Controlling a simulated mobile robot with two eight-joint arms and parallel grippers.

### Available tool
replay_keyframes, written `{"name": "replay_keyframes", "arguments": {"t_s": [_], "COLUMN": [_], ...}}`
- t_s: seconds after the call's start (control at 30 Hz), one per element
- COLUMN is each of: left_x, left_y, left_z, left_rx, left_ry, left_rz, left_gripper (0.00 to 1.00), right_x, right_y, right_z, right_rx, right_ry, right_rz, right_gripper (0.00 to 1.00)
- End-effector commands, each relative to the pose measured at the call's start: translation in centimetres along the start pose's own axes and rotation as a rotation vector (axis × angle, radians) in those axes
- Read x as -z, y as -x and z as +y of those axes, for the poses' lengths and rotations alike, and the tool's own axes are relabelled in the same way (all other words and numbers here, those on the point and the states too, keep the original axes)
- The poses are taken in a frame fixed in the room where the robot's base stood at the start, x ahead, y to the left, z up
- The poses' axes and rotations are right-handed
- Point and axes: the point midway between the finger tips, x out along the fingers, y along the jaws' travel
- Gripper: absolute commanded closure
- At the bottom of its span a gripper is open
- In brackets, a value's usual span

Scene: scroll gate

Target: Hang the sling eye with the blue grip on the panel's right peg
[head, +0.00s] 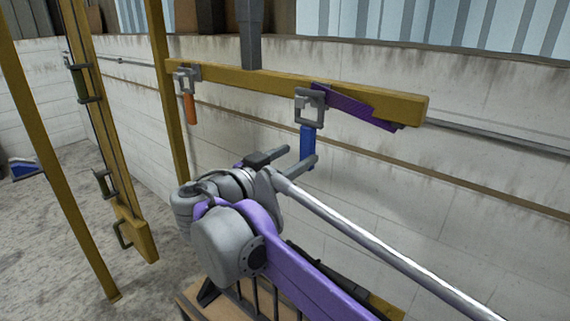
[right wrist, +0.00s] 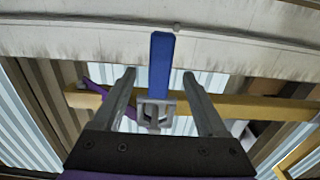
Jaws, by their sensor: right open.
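The blue grip (head: 308,145) hangs upright below a grey square sling eye (head: 310,105) at the yellow beam's right part. My right gripper (head: 301,155) is open, with one finger on each side of the grip's lower part. In the right wrist view the blue grip (right wrist: 160,62) stands between the two open fingers (right wrist: 159,78), with visible gaps on both sides. The grey eye (right wrist: 156,110) shows beyond it. I cannot make out which part is the panel's right peg. My left gripper is not in view.
The yellow beam (head: 225,80) hangs from a grey column (head: 250,35). A second eye with an orange grip (head: 190,108) is at its left end. A purple strip (head: 360,108) lies along its right side. Yellow posts (head: 65,200) stand at left; a pale wall (head: 480,160) is behind.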

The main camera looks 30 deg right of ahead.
Motion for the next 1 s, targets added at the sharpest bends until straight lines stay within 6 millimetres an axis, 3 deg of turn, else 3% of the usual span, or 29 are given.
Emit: {"name": "replay_keyframes", "arguments": {"t_s": [0.5,1.0], "left_x": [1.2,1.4], "left_y": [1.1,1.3], "left_z": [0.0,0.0], "left_rx": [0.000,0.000], "left_ry": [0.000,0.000], "left_rz": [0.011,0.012], "left_gripper": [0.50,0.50], "right_x": [0.1,0.0], "right_y": [-3.8,-4.4], "right_z": [0.0,0.0], "right_rx": [-0.001,0.000], "right_ry": [-0.001,0.000], "right_rz": [0.000,-0.001], "right_gripper": [0.25,0.25]}}
